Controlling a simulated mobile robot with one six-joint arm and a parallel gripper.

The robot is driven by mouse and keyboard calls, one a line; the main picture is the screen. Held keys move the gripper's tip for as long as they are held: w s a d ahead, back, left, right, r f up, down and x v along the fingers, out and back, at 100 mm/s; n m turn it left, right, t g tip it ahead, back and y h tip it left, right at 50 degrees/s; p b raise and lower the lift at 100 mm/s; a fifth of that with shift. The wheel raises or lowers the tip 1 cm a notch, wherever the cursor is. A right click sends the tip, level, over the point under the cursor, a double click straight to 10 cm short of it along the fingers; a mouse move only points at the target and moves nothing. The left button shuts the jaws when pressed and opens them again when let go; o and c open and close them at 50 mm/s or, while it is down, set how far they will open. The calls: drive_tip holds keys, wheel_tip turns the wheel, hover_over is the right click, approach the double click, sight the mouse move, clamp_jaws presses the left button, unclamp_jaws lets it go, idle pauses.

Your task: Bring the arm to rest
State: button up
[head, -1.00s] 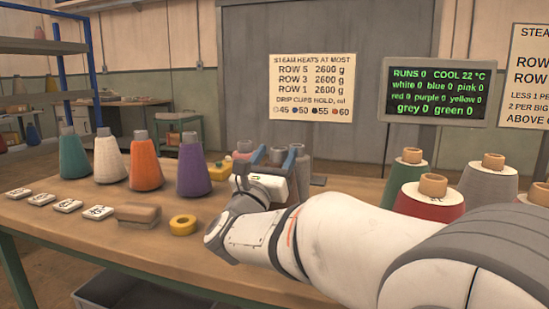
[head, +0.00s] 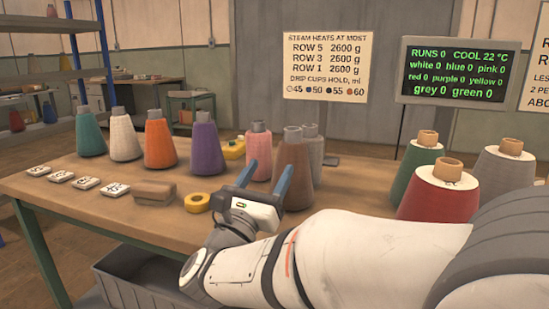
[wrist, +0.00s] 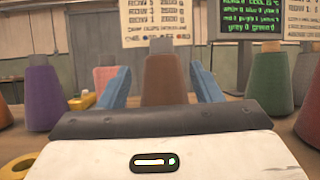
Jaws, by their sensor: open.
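My gripper (head: 263,182) is open and empty, its two blue fingers apart above the front part of the table. In the head view the fingers overlap the picture of a brown cone (head: 293,165) behind them. In the wrist view the gripper (wrist: 158,88) points at the brown cone (wrist: 164,78), which shows between the fingers; I see no contact. My white arm (head: 340,262) reaches in from the lower right of the head view.
Teal, white, orange, purple (head: 207,150), pink (head: 258,155) and grey cones stand along the table (head: 130,208). Large green, red (head: 440,192) and grey cones stand at right. A grey bin (head: 130,285) is below.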

drive_tip(key=shift+s+a+f, duration=0.1)
drive_tip(key=shift+s+f, duration=0.05)
drive_tip(key=shift+s, duration=0.15)
